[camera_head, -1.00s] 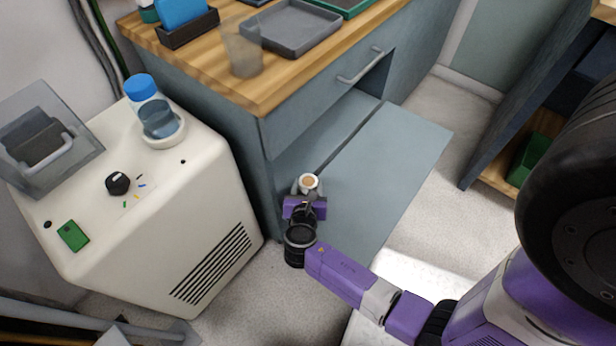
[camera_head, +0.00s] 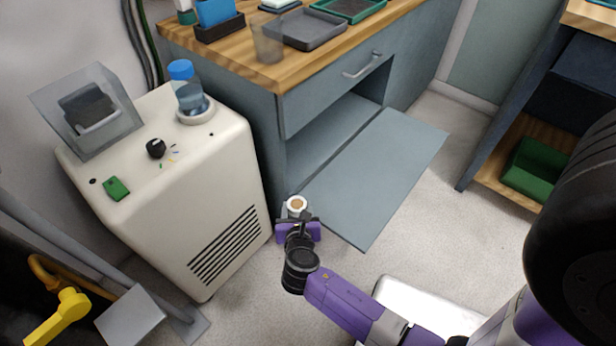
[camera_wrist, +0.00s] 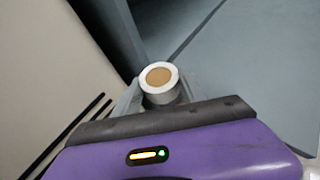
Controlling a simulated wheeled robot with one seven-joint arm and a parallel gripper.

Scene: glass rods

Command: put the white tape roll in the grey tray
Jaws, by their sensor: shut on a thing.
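The white tape roll (camera_head: 296,203) is held at the tip of my gripper (camera_head: 296,212), low in front of the blue-grey cabinet. In the wrist view the roll (camera_wrist: 160,77) shows a white ring around a brown core, and my gripper (camera_wrist: 160,97) is shut on it. The fingers are partly hidden behind the roll and the purple hand. The grey tray (camera_head: 306,30) lies on the wooden countertop, well above and behind my gripper. I see nothing in it.
A clear tumbler (camera_head: 268,42) stands left of the tray near the counter edge. A green tray (camera_head: 348,8) lies to its right. The cabinet's lower door (camera_head: 375,180) hangs open beside my gripper. A white machine (camera_head: 165,190) stands to the left. Open floor lies in front.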

